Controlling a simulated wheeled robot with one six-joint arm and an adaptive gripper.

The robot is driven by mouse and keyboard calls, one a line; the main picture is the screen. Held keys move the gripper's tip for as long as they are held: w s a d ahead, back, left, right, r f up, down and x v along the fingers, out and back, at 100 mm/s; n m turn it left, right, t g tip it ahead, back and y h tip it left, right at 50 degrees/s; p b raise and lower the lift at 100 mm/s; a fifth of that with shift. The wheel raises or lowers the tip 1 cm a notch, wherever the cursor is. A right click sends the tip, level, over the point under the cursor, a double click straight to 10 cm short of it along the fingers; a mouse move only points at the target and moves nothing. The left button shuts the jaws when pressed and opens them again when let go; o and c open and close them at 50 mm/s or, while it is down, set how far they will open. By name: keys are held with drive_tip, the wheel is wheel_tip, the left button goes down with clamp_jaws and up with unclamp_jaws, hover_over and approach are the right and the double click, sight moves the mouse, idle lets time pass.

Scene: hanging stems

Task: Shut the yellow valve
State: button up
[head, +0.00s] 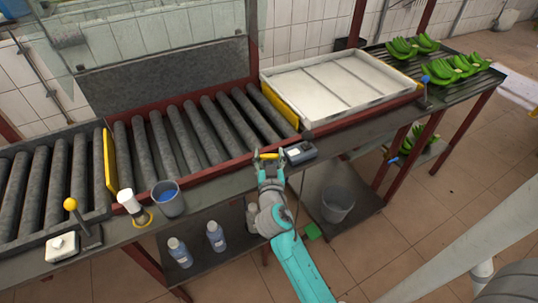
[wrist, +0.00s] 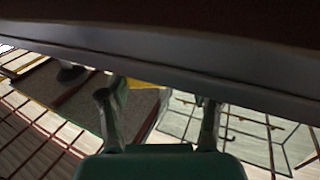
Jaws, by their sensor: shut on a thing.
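The yellow valve (head: 267,156) shows as a short yellow bar at the front edge of the conveyor frame, lying roughly along that edge. My gripper (head: 268,160) reaches up to it from below, its fingers at either side of the bar and shut on it. In the wrist view my two fingers (wrist: 160,105) stand apart, with a bit of the yellow handle (wrist: 147,85) between them, just under the dark frame edge. The rest of the valve is hidden by my gripper and the frame.
A grey box (head: 299,153) sits right beside my gripper. A white tray (head: 340,81) lies behind on the rollers. Bottles and a bucket (head: 338,203) are on the lower shelf.

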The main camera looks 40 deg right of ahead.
drive_tip(key=shift+n+t+y, duration=0.9)
drive_tip(key=shift+n+y, duration=0.1)
drive_tip(key=shift+y, duration=0.3)
drive_tip(key=o, duration=1.2)
drive_tip(key=shift+c, duration=0.2)
drive_tip(key=v, duration=1.2)
